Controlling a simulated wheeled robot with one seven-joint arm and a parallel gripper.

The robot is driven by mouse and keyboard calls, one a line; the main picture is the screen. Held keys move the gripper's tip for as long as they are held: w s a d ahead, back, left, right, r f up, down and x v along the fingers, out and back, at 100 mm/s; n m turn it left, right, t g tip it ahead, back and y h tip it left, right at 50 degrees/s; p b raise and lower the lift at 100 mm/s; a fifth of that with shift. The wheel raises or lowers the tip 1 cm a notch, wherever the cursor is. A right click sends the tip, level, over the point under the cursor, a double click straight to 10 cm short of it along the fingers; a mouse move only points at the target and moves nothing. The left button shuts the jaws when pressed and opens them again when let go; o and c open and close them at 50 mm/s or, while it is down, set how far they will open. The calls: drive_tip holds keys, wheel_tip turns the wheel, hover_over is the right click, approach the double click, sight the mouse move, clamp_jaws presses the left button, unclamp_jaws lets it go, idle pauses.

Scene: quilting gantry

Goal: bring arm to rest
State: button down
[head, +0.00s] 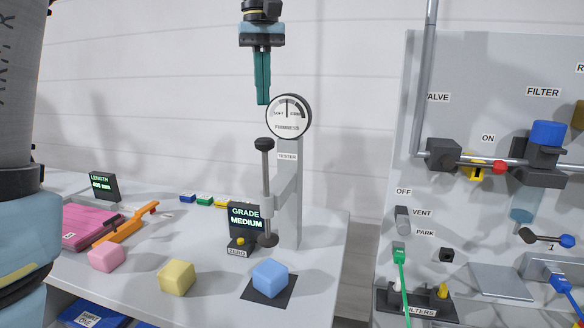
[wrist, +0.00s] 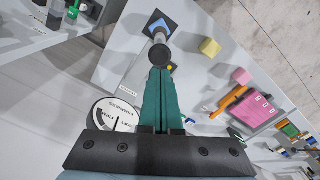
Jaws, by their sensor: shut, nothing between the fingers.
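My gripper (head: 262,103) hangs at the top middle of the head view, pointing down, with its teal fingers together and nothing between them. In the wrist view the shut gripper (wrist: 160,72) points towards the tester's plunger knob (wrist: 160,53). In the head view it is above and slightly left of the round firmness dial (head: 289,116), over the tester (head: 290,195). Whether it touches anything is not clear, but a gap shows above the knob (head: 264,144). A blue foam block (head: 270,277) sits on a dark pad in front of the tester.
A yellow block (head: 177,277) and a pink block (head: 106,257) lie on the table, near an orange tool (head: 128,222) and a pink pad (head: 88,226). A grade display (head: 246,217) reads MEDIUM. At right stands a panel (head: 475,100) with valve, filter and hoses.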

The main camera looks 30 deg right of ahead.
idle(0.4)
drive_tip(key=w+a+f+n+b, duration=0.1)
drive_tip(key=w+a+f+b, duration=0.25)
drive_tip(key=a+f, duration=1.5)
drive_tip(key=s+a+f, duration=0.3)
drive_tip(key=a+f, duration=0.3)
drive_tip(key=f, duration=0.1)
drive_tip(key=s+a+f+t+b, duration=0.1)
drive_tip(key=s+a+f, duration=0.3)
drive_tip(key=f, duration=0.4)
drive_tip(key=shift+s+a+t+b, duration=0.25)
drive_tip(key=shift+a+t+b, duration=0.05)
drive_tip(key=shift+a, duration=0.55)
